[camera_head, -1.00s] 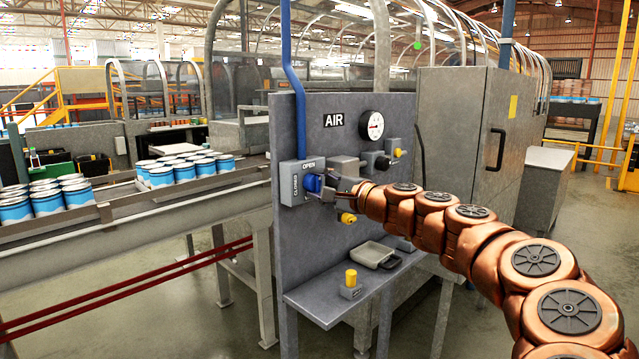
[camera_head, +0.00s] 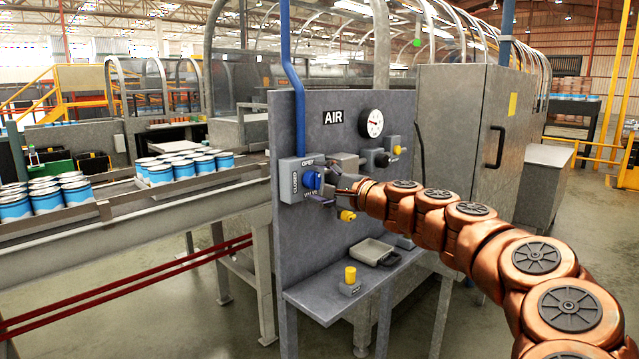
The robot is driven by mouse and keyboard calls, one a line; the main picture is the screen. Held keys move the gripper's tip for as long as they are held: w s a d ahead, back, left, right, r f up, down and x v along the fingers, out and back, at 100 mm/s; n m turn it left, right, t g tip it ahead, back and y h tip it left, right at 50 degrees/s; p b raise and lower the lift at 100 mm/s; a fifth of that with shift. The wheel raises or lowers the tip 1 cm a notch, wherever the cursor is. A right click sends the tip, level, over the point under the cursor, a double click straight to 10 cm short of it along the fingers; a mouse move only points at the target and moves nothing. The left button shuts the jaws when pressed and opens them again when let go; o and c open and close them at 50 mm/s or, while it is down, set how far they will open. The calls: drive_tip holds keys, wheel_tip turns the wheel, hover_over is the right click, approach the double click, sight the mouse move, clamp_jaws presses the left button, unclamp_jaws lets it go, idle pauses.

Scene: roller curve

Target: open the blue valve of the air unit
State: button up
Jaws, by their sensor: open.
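The blue valve (camera_head: 312,180) sits on a grey box (camera_head: 290,181) on the upright air panel (camera_head: 335,255). The box carries the words OPEN along its top and CLOSED down its left side. My gripper (camera_head: 326,190) is at the end of the copper-coloured arm, open, right beside the valve on its right and lower side. The valve shows between and behind the finger ends. I cannot tell whether the fingers touch it, and the exact angle of its handle is too small to read. A round white gauge (camera_head: 375,123) is beside the AIR label.
A yellow knob (camera_head: 347,215) is just below my gripper, and a black knob (camera_head: 382,159) is up to its right. The shelf below holds a yellow button (camera_head: 351,276) and a grey tray (camera_head: 372,249). A grey cabinet (camera_head: 455,150) stands right.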

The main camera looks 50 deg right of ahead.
drive_tip(key=s, duration=1.2)
drive_tip(key=shift+a, duration=0.1)
idle(0.5)
